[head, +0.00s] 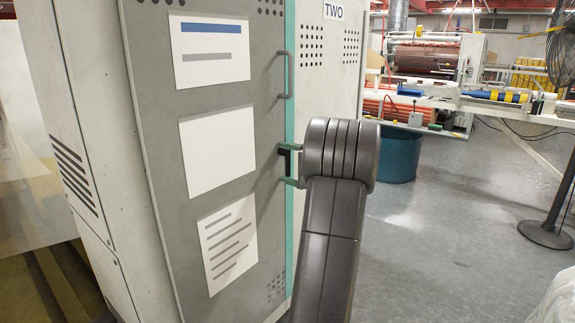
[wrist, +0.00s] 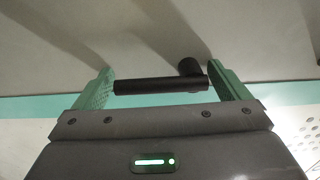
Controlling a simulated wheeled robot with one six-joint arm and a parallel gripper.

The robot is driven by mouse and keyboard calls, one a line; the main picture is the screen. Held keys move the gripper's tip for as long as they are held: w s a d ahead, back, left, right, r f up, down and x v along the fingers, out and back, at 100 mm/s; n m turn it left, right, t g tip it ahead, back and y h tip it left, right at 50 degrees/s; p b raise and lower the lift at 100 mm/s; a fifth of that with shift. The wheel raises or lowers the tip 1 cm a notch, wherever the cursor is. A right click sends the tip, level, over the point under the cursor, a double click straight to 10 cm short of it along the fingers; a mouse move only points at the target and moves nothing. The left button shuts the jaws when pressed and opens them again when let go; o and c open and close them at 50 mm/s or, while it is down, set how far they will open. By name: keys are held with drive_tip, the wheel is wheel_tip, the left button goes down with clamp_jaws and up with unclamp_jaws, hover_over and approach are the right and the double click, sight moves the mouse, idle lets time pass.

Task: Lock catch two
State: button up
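The catch (wrist: 160,86) is a black lever bar with a round pivot near its right end in the wrist view. It sits on the grey door of the cabinet marked TWO. In the head view the catch (head: 284,160) shows small and partly hidden by my gripper (head: 291,165). In the wrist view my gripper (wrist: 163,88) has its green fingers wide apart, one near each end of the bar. The bar lies between them. I cannot tell whether the fingertips touch it.
A grey pull handle (head: 289,74) is above the catch on the door. The cabinet door (head: 160,140) carries white sheets (head: 216,152). A blue-green bin (head: 395,155) and a roller machine (head: 430,60) stand behind. The grey floor (head: 440,220) to the right is clear up to a post.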

drive_tip(key=shift+s+d, duration=0.15)
drive_tip(key=shift+d, duration=0.05)
drive_tip(key=p+v, duration=0.2)
drive_tip(key=v, duration=1.1)
drive_tip(key=shift+s+p, duration=0.1)
drive_tip(key=shift+p, duration=0.2)
drive_tip(key=shift+f, duration=0.1)
drive_tip(key=b+x, duration=0.2)
drive_tip(key=x, duration=1.1)
drive_tip(key=shift+w+a+b, duration=0.25)
drive_tip(key=shift+w+b, duration=0.05)
drive_tip(key=shift+s+d, duration=0.1)
